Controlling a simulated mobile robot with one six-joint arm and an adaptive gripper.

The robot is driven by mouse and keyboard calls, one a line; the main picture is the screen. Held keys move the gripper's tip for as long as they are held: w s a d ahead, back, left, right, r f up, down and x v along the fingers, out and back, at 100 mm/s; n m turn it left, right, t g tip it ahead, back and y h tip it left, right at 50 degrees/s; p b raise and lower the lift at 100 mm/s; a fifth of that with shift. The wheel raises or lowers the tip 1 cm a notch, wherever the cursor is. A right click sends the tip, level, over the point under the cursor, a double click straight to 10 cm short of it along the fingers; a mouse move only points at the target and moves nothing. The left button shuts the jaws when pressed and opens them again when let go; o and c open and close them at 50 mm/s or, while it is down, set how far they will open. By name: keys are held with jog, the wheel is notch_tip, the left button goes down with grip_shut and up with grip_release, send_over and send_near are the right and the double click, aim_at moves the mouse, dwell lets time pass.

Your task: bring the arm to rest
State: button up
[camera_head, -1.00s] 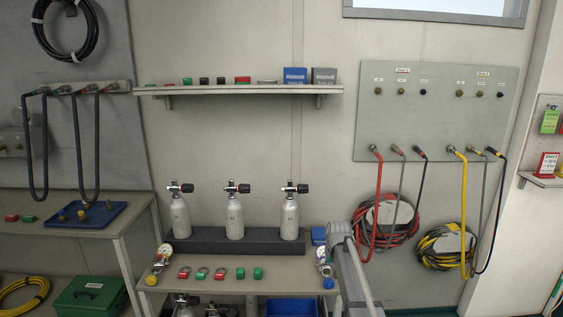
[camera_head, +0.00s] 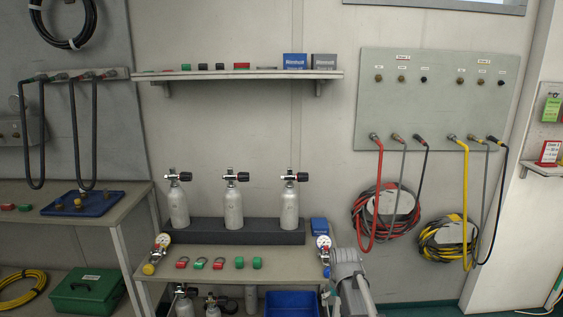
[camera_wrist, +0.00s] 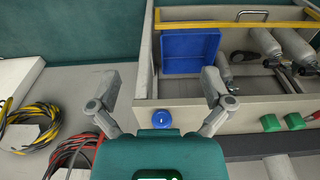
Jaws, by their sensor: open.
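My gripper (camera_wrist: 162,95) is open in the wrist view, its two grey fingers spread with nothing between them. It points down past the bench's front edge. A blue round knob (camera_wrist: 162,119) shows just below the gap between the fingers. In the head view part of my arm (camera_head: 351,283) stands at the lower right of the bench (camera_head: 205,278), in front of its right end; the fingers cannot be made out there.
A blue bin (camera_wrist: 189,50) and several cylinders lie on the lower shelf behind a yellow rail (camera_wrist: 225,25). Coiled red (camera_head: 387,212) and yellow (camera_head: 447,243) hoses hang right of my arm. Three upright cylinders (camera_head: 233,208) stand in a dark rack.

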jog(key=s+f+g+b, duration=0.1)
jog(key=s+f+b, duration=0.25)
jog(key=s, duration=1.05)
notch_tip(320, 180, up, 24)
jog(key=p, duration=2.5)
jog(key=shift+w+a, duration=0.15)
jog(key=shift+a, duration=0.05)
